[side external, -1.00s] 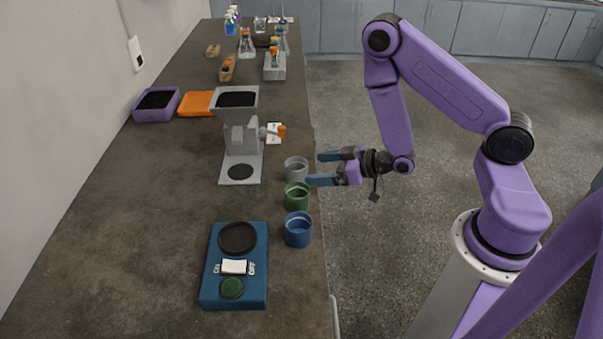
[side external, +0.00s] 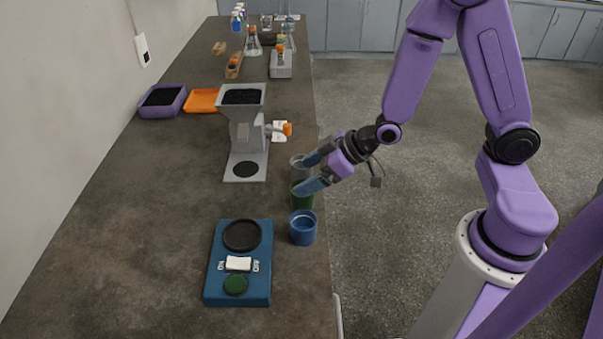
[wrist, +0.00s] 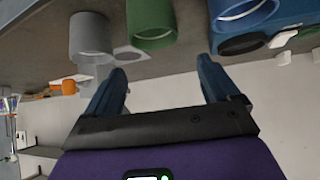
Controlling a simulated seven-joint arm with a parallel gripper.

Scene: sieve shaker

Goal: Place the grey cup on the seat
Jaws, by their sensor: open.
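The grey cup (side external: 297,163) stands near the right edge of the bench, partly covered by my gripper in the side view. It also shows at the upper left of the wrist view (wrist: 91,38). My gripper (side external: 307,174) is open and empty, tilted down towards the cups. In the side view one finger overlaps the grey cup and the other overlaps the green cup (side external: 302,202); I cannot tell whether they touch. In the wrist view the fingers (wrist: 162,75) are apart with no cup between them. Black round seats show on the blue unit (side external: 241,236) and the grey hopper stand's base (side external: 245,169).
The blue cup (side external: 303,230) stands in front of the green one. The hopper stand (side external: 245,125) rises left of the cups. A purple tray (side external: 162,112) and an orange tray (side external: 203,101) lie farther left. Glassware stands at the back. The bench's left front is clear.

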